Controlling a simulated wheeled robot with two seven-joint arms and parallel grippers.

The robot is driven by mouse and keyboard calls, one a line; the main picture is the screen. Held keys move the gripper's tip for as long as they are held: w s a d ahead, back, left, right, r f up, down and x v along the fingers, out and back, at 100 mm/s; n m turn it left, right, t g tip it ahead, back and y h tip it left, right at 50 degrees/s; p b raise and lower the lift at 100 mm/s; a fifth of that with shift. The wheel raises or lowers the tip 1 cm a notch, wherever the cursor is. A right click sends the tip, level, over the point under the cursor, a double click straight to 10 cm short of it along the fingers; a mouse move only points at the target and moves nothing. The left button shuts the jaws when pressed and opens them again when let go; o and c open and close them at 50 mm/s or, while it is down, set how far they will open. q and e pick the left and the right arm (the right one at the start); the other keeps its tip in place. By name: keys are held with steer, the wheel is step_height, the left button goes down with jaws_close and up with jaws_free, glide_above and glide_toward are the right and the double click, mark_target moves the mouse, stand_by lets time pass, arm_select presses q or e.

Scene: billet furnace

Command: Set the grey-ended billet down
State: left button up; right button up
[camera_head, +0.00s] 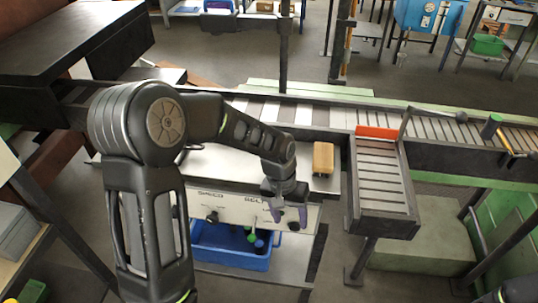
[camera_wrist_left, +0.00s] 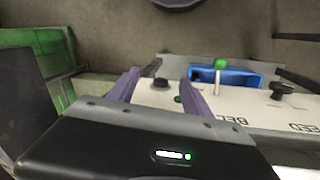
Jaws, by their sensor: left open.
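A tan block-shaped billet (camera_head: 323,158) rests on the right end of the pale metal table (camera_head: 225,170), left of the short roller branch. I cannot make out a grey end on it. My left gripper (camera_head: 287,214) is open and empty. It hangs in front of the table's edge, below and left of the billet and apart from it. My right gripper is not in view.
The panel (camera_head: 240,208) with knobs and a green-topped lever (camera_head: 252,237) is close to my left fingers. A blue bin (camera_head: 228,250) stands below. The roller branch (camera_head: 380,180) with an orange stop bar (camera_head: 377,132) is empty. A green-topped cylinder (camera_head: 490,127) is at the right conveyor.

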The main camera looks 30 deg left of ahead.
arm_select(q)
steer(key=s+d+f+h+b, duration=0.1)
steer(key=s+d+f, duration=0.5)
steer(key=s+f, duration=0.3)
steer(key=s+d+f, duration=0.6)
steer(key=s+f, duration=0.3)
steer(key=f, duration=0.4)
steer(key=shift+s+d+f+h+b, duration=0.35)
steer(key=shift+f+h+b, duration=0.05)
steer(key=shift+c, duration=0.4)
